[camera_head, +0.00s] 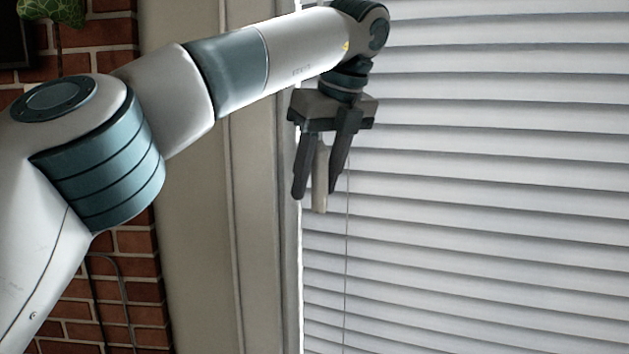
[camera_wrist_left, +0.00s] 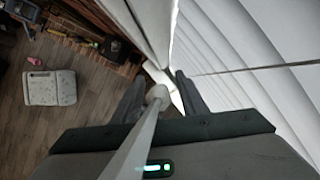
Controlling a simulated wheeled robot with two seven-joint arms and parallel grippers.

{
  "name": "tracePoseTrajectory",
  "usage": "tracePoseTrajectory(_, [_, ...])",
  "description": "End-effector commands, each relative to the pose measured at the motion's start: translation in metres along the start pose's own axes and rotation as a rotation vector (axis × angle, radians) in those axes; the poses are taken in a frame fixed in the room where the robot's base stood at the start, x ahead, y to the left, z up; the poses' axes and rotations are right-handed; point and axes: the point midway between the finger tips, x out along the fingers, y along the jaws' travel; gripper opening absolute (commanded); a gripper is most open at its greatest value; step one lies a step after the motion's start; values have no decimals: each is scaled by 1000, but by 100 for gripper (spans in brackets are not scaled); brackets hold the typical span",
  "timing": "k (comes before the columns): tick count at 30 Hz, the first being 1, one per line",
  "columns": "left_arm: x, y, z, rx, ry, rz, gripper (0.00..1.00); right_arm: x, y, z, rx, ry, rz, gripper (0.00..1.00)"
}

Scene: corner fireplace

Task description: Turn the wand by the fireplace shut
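The wand (camera_head: 320,195) is a short, pale rod hanging in front of the white window blinds (camera_head: 500,200), close to the left window frame. My left gripper (camera_head: 317,193) points down with its two dark fingers apart, one on each side of the wand. A gap shows between the wand and the right finger in the head view. In the left wrist view the wand (camera_wrist_left: 141,140) runs between the open fingers to its rounded end. The wand's upper part is hidden by the gripper in the head view. My right gripper is not in view.
A thin cord (camera_head: 347,250) hangs just right of the wand. The beige window frame (camera_head: 195,240) and red brick wall (camera_head: 135,285) stand at left. The left wrist view shows a pale, patterned ottoman (camera_wrist_left: 50,88) on the wood floor far below.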

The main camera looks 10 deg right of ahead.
Motion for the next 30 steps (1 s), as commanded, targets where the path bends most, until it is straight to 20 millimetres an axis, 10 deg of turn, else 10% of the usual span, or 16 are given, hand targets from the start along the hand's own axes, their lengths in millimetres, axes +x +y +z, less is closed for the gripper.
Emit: tracePoseTrajectory(30, [-158,0,2,-2,-1,0,39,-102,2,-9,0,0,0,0])
